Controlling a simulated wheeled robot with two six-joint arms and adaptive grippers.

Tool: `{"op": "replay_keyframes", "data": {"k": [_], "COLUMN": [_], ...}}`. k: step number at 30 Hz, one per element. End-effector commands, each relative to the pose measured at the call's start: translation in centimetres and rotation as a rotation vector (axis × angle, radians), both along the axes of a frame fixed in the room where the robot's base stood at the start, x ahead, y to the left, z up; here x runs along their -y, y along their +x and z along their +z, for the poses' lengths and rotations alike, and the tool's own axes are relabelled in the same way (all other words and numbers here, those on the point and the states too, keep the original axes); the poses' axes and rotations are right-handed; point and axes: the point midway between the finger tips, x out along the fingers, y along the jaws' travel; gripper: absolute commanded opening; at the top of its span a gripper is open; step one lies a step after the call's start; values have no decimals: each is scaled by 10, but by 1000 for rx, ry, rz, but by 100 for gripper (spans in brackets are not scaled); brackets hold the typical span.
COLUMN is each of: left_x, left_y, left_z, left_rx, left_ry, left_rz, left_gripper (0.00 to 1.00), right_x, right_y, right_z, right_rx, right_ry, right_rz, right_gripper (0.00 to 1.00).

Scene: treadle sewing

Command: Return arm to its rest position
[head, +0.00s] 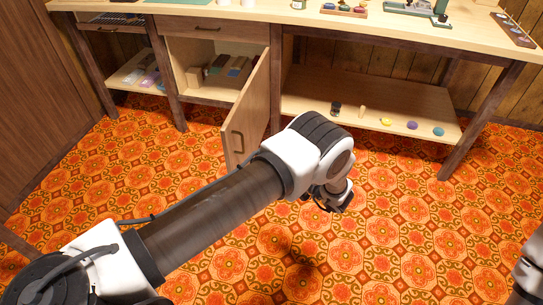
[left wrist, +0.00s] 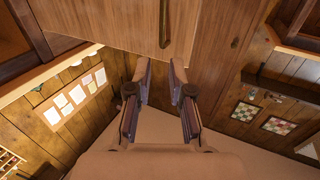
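My left arm reaches in from the lower left of the head view, over the floor in front of the workbench. My left gripper (head: 335,197) is at its end, small and partly hidden by the wrist. In the left wrist view my left gripper (left wrist: 161,68) has its two fingers apart, with nothing between them. A wooden panel with a dark handle (left wrist: 165,22) is beyond the fingertips; I cannot tell the distance. Part of my right arm shows at the right edge of the head view; its gripper is not visible.
The workbench (head: 400,38) stands at the back. Its cabinet door (head: 250,112) hangs open beside my left forearm. The lower shelf (head: 310,92) holds several small items, including a yellow one (head: 386,122) and a purple one (head: 411,126). The patterned floor (head: 400,240) is clear at right.

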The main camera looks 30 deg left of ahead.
Motion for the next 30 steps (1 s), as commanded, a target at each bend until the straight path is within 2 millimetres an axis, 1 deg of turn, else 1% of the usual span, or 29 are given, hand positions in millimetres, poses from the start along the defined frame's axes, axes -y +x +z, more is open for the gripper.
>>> {"op": "replay_keyframes", "data": {"k": [8, 11, 14, 16, 17, 18, 20, 21, 23, 24, 25, 26, 27, 29, 30], "left_x": [-2, -17, -41, -52, -54, -52, -45, -37, -26, -19, -14, -9, -2, 7, 13], "left_y": [1, 4, 4, -11, -24, -47, -91, -119, -159, -184, -202, -219, -240, -271, -290], "left_z": [-1, -9, -34, -65, -81, -102, -127, -138, -147, -150, -151, -151, -149, -145, -141], "left_rx": [-5, -51, -185, -342, -421, -530, -686, -772, -879, -942, -984, -1024, -1072, -1140, -1183], "left_ry": [0, -1, -44, -136, -193, -281, -427, -514, -628, -699, -746, -794, -851, -935, -988], "left_rz": [-10, -96, -293, -466, -540, -630, -740, -795, -855, -887, -907, -926, -948, -975, -993], "left_gripper": [21, 21, 21, 21, 21, 21, 21, 21, 21, 21, 21, 21, 21, 21, 21], "right_x": [0, 0, 0, 0, 0, 0, 0, 0, 0, 0, 0, 0, 0, 0, 0], "right_y": [0, 0, 0, 0, 0, 0, 0, 0, 0, 0, 0, 0, 0, 0, 0], "right_z": [0, 0, 0, 0, 0, 0, 0, 0, 0, 0, 0, 0, 0, 0, 0], "right_rx": [0, 0, 0, 0, 0, 0, 0, 0, 0, 0, 0, 0, 0, 0, 0], "right_ry": [0, 0, 0, 0, 0, 0, 0, 0, 0, 0, 0, 0, 0, 0, 0], "right_rz": [0, 0, 0, 0, 0, 0, 0, 0, 0, 0, 0, 0, 0, 0, 0], "right_gripper": [44, 44, 44, 44, 44, 44, 44, 44, 44, 44, 44, 44, 44, 44, 44]}}
